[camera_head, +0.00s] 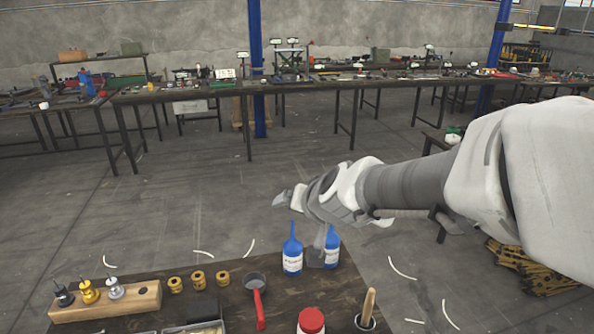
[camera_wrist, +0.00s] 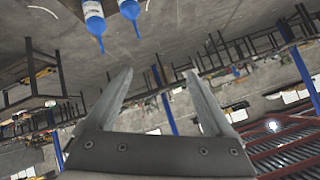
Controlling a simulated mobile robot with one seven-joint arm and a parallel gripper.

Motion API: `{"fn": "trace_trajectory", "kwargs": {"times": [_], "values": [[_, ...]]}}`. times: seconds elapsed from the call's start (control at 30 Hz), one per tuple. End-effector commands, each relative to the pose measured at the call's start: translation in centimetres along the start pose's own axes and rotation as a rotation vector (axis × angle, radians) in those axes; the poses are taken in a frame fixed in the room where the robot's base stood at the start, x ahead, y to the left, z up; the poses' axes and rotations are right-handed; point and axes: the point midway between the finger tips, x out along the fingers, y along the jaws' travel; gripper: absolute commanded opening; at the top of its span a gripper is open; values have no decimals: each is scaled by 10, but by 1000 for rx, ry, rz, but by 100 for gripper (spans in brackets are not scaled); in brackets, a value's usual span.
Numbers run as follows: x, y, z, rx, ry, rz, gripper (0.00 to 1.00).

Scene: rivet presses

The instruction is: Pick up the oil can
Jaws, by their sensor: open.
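Two blue bottles with pointed nozzles and white labels stand upright at the back edge of the dark bench: a left one (camera_head: 292,262) and a right one (camera_head: 332,250). A grey shape with a narrow top (camera_head: 315,260) stands between them; it may be the oil can, but its outline is unclear. My gripper (camera_head: 288,199) is above and beyond the bench edge, apart from the bottles. In the wrist view, my gripper (camera_wrist: 159,72) is open with nothing between its fingers. That view is upside down, with the blue bottles (camera_wrist: 95,22) at its top.
The dark bench (camera_head: 200,290) also holds a wooden block (camera_head: 105,304) with small tools, several brass spools (camera_head: 198,280), a red-handled pan (camera_head: 256,290), a red-lidded jar (camera_head: 311,321) and a wooden-handled brush in a pot (camera_head: 367,310). Open floor lies behind it.

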Motion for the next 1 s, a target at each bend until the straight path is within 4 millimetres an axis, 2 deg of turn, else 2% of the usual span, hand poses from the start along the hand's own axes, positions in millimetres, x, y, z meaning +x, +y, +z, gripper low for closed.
{"fn": "trace_trajectory", "kwargs": {"times": [0.03, 0.2, 0.4, 0.5, 0.7, 0.87, 1.0], "values": [[27, 4, 9, 14, 17, 16, 88], [88, 18, 19, 62, 108, 108, 88], [151, 46, 43, 79, 218, 272, 88], [176, 62, 59, 70, 274, 371, 88], [205, 91, 89, 26, 376, 556, 88], [212, 104, 102, -2, 428, 649, 88], [215, 110, 104, -11, 447, 682, 88]]}}
